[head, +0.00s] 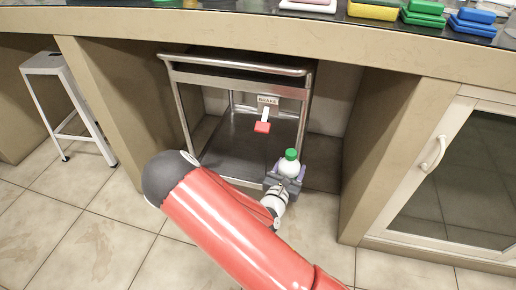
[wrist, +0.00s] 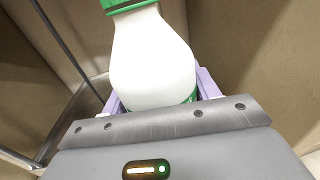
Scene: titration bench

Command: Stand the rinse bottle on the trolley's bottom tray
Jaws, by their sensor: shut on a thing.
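The rinse bottle (head: 289,166) is white with a green cap and stands roughly upright in my gripper (head: 285,182). In the wrist view the bottle (wrist: 152,62) fills the middle, with a green band low on its body. The purple fingers of my gripper (wrist: 157,98) are shut on it from both sides. The trolley (head: 172,75) stands under the bench, and its bottom tray (head: 237,150) is a dark, bare sheet near the floor. The bottle shows at the tray's front right corner in the head view. I cannot tell whether its base touches anything.
A sign marked BRAKE (head: 268,100) with a red pedal (head: 262,127) hangs in the trolley's opening. Bench panels stand on both sides, with a glass-door cabinet (head: 460,175) at right and a stool (head: 50,65) at left. Coloured boxes (head: 424,14) lie on the bench top.

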